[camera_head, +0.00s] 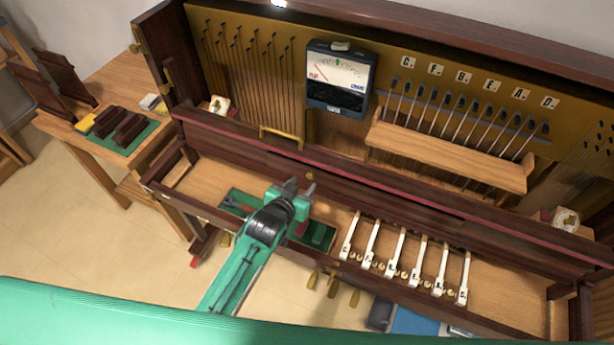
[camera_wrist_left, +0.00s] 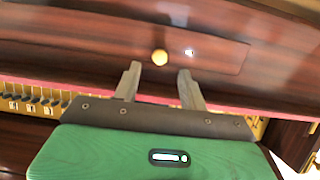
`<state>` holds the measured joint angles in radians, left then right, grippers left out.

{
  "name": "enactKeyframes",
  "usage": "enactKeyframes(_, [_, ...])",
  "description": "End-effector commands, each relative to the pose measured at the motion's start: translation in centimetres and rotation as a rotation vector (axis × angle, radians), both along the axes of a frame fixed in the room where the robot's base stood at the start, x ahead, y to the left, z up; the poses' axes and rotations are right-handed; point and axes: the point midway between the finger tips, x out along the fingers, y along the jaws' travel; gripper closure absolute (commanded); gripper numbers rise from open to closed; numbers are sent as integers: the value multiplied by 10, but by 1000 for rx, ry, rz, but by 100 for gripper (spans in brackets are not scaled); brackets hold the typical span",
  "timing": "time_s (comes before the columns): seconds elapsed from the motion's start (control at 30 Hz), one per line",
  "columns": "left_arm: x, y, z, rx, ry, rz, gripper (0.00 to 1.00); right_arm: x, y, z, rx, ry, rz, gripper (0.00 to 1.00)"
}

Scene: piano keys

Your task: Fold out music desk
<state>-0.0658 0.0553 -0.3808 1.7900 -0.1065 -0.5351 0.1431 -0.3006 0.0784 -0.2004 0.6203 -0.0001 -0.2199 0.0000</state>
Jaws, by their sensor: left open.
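The music desk (camera_head: 370,197) is a dark reddish-brown wood panel set flush in the long rail across the piano. It has a small round brass knob (camera_head: 310,175). In the left wrist view the panel (camera_wrist_left: 215,52) fills the upper middle, with the knob (camera_wrist_left: 160,57) near its lower edge. My left gripper (camera_head: 298,183) is open and empty just in front of the knob. In the left wrist view its two fingers (camera_wrist_left: 158,71) point toward the knob, which shows between and slightly beyond the tips. I cannot tell the exact gap. My right gripper is out of view.
A black tuning meter (camera_head: 339,80) and a pale wooden rail (camera_head: 450,155) stand behind the panel. A green tool tray (camera_head: 318,238) and several white keys (camera_head: 395,255) lie in the keybed below. A side table (camera_head: 110,75) stands at the left.

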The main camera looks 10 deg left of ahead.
Motion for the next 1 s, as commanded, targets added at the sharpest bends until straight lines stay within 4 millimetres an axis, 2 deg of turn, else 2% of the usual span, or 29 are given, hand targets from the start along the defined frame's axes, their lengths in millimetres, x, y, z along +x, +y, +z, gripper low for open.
enactKeyframes(0.1, [16,-6,-5,0,1,0,57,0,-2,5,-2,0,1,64])
enactKeyframes(0.3, [33,-11,-14,0,0,0,57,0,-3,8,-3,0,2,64])
enactKeyframes(0.73, [39,-13,-17,0,0,0,57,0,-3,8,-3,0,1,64])
enactKeyframes(0.77, [39,-13,-17,0,0,0,61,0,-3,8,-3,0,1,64])
enactKeyframes(0.97, [39,-13,-17,0,0,0,100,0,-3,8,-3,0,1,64])
enactKeyframes(1.0, [39,-13,-17,0,0,0,100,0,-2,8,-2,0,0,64])
